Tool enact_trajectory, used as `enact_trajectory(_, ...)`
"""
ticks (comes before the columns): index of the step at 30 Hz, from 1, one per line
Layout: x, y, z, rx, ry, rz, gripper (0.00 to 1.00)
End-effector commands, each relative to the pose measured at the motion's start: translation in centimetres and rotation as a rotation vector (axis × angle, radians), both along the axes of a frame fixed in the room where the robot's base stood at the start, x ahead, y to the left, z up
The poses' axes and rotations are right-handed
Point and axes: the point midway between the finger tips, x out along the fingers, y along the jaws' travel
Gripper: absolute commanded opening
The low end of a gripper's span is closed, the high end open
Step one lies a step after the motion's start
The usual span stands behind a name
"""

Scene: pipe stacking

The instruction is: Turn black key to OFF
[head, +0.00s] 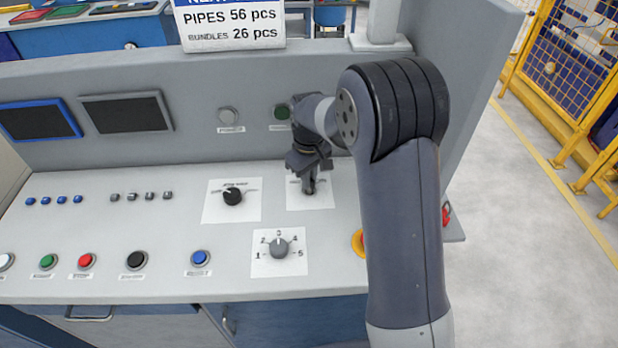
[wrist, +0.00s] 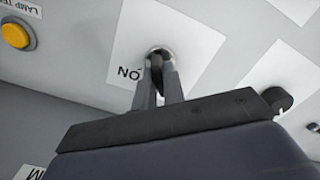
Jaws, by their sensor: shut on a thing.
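The black key (wrist: 156,63) sits in a round metal lock on a white label plate in the wrist view. My gripper (wrist: 158,82) is shut on it, with one finger on each side. The letters "ON" show upside down on the plate, left of the key. In the head view my gripper (head: 309,187) reaches down to the white plate (head: 322,202) at the right of the sloped console. There its fingers and my arm mostly hide the key. The key's exact angle is hard to tell.
A black selector knob (head: 233,196) stands left of the plate, with a grey numbered dial (head: 279,248) in front. A blue button (head: 200,258) and other buttons line the front. A yellow button (wrist: 16,35) shows in the wrist view.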

Motion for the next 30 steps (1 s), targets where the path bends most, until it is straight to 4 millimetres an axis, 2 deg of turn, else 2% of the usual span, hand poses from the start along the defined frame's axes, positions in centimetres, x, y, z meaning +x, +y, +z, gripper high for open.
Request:
enact_trajectory(9, 0.03, 0.01, 0.06, 0.0, -0.001, 0.099, 0.0)
enact_trajectory(24, 0.04, 0.01, 0.08, 0.0, -0.001, 0.115, 0.0)
enact_trajectory(25, 0.04, 0.01, 0.08, 0.0, -0.001, 0.115, 0.13)
enact_trajectory(30, 0.03, 0.01, 0.06, 0.0, -0.001, 0.114, 0.27)
